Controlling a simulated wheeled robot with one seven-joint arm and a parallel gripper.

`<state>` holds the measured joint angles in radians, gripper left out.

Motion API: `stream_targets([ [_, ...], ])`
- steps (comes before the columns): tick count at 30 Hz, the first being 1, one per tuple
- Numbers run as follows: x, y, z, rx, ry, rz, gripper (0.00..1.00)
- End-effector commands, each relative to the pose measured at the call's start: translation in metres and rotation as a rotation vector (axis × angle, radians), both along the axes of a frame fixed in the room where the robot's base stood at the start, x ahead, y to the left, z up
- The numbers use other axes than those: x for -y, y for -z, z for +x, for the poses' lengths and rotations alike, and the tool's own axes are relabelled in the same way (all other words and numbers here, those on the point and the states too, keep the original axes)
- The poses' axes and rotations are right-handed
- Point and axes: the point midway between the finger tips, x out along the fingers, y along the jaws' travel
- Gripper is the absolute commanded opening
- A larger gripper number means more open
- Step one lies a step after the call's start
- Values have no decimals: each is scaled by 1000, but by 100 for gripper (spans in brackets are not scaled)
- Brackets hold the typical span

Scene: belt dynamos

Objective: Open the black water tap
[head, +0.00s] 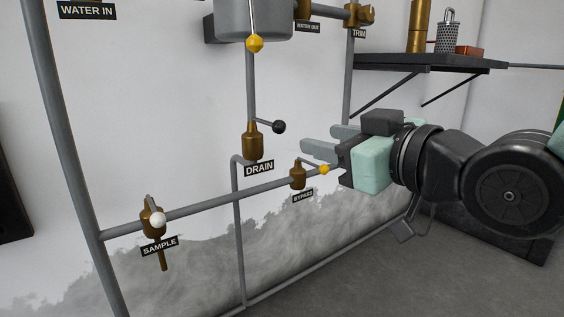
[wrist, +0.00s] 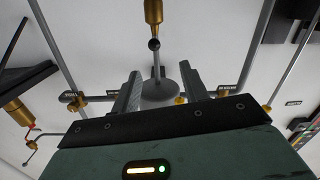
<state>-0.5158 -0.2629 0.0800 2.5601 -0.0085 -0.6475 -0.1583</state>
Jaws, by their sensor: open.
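The black water tap is the brass valve labelled DRAIN (head: 252,143) on a grey vertical pipe in the head view. Its short lever sticks out to the right and ends in a black ball knob (head: 279,127). My gripper (head: 318,138) is open and empty, just right of the knob and a little lower in the picture. In the wrist view the black knob (wrist: 154,44) shows beyond my fingertips (wrist: 161,72), roughly in line with the gap between them, on the brass valve body (wrist: 153,12). The knob is apart from the fingers.
A brass BYPASS valve (head: 298,176) with a yellow knob (head: 324,169) sits just below my gripper. A SAMPLE valve (head: 153,222) with a white knob is at lower left. A yellow knob (head: 255,43) hangs above the drain. A black shelf (head: 430,62) juts out at upper right.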

Motion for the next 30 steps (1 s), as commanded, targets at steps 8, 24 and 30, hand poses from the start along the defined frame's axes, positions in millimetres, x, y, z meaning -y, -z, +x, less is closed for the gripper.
stream_targets([
  [8,2,10,2,73,2,36,44],
  [24,-21,4,36,66,1,33,44],
  [30,-25,4,43,66,0,33,44],
])
